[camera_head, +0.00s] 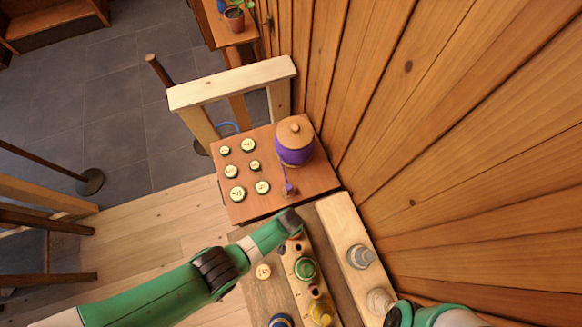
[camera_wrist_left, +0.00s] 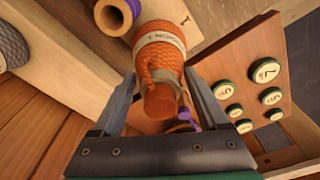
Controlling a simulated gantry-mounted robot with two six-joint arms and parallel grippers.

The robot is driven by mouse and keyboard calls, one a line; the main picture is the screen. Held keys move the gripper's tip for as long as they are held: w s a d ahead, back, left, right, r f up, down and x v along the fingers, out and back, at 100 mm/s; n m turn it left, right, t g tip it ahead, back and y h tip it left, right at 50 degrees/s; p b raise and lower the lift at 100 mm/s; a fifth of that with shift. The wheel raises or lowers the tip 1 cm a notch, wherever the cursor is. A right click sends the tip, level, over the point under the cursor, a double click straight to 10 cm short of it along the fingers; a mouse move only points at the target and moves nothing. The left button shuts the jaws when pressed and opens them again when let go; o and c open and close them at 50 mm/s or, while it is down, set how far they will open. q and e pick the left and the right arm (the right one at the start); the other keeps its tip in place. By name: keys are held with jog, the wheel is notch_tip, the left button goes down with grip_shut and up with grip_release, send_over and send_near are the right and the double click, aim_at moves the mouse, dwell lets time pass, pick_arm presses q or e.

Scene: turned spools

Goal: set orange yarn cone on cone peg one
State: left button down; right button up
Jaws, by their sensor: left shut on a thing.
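The orange yarn cone (camera_wrist_left: 160,65) is between the two fingers of my left gripper (camera_wrist_left: 160,80) in the left wrist view. It has a pale lettered band around it. My left gripper is shut on it. In the head view, my left gripper (camera_head: 290,220) is over the far end of a pale wooden strip (camera_head: 292,285) that bears spools; the cone is mostly hidden there. A wooden tube with a purple band (camera_wrist_left: 118,14) shows beyond the cone in the wrist view. I cannot tell which peg is cone peg one. My right gripper is not in view.
A green spool (camera_head: 305,268) and a yellow spool (camera_head: 320,313) stand on the strip. Behind are a purple lidded pot (camera_head: 295,150) and several numbered discs (camera_head: 248,145) on a brown board.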

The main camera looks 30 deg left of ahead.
pick_arm(q)
jog(key=shift+f+b, duration=0.9)
jog(key=shift+f, duration=0.05)
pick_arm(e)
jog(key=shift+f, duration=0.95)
pick_arm(q)
jog(key=shift+f+b, duration=0.6)
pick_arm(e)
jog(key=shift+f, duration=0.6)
pick_arm(q)
jog(key=shift+c, duration=0.9)
grip_release()
